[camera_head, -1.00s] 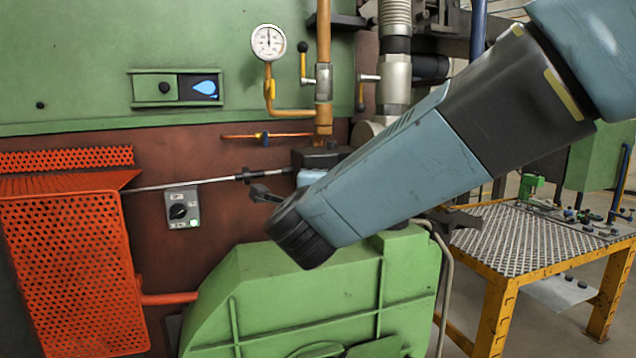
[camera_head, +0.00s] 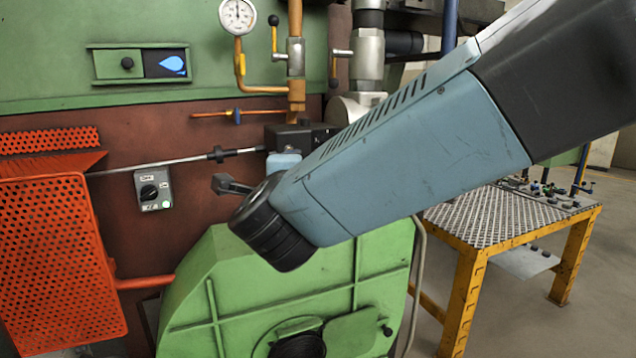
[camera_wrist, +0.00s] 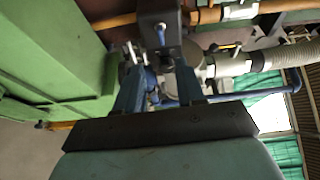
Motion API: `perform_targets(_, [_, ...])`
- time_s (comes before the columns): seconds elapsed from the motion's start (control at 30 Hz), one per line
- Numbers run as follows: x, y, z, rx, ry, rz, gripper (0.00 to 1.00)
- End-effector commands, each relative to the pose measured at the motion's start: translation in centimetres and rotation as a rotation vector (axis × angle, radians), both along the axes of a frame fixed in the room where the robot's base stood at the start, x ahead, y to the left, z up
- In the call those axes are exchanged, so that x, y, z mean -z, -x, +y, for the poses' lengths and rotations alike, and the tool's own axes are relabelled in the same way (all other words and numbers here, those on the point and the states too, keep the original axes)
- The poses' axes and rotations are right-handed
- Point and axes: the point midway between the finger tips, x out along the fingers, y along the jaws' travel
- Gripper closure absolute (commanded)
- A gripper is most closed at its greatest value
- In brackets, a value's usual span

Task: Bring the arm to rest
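My blue-grey arm (camera_head: 410,160) reaches from the upper right of the head view down to the left, ending in a black ribbed wrist in front of the green burner housing. My gripper (camera_wrist: 160,78) shows in the wrist view as two blue fingers standing apart, with no object visibly held between them. Beyond the fingertips is a dark grey box with a blue lever (camera_wrist: 160,36); I cannot tell the distance to it. In the head view the fingers are largely hidden behind the wrist.
The green burner housing (camera_head: 210,290) stands below my wrist. An orange perforated guard (camera_head: 50,260) is at left, with a grey switch box (camera_head: 153,190) beside it. A gauge (camera_head: 237,16) and pipes are above. A yellow-framed table (camera_head: 470,290) stands at right, with open floor beyond.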

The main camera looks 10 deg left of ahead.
Motion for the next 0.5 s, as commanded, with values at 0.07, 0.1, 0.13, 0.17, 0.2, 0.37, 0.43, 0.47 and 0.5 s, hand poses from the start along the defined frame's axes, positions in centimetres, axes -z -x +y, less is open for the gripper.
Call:
perform_targets(0.07, [-0.6, -0.9, -0.9, -0.035, 0.045, -0.006, 0.62])
perform_targets(0.1, [-1.0, -1.4, -1.4, -0.059, 0.079, -0.008, 0.62])
perform_targets(0.13, [-1.1, -1.7, -1.8, -0.080, 0.108, -0.008, 0.62])
perform_targets(0.17, [-1.3, -2.1, -2.3, -0.102, 0.141, -0.009, 0.62])
perform_targets(0.2, [-1.4, -2.4, -3.0, -0.132, 0.188, -0.009, 0.62])
perform_targets(0.37, [-1.5, -3.3, -6.2, -0.239, 0.393, 0.002, 0.62])
perform_targets(0.43, [-1.1, -3.3, -7.9, -0.282, 0.489, 0.015, 0.62])
perform_targets(0.47, [-1.0, -3.3, -8.7, -0.299, 0.531, 0.023, 0.62])
perform_targets(0.5, [-0.6, -3.2, -9.8, -0.321, 0.586, 0.034, 0.62])
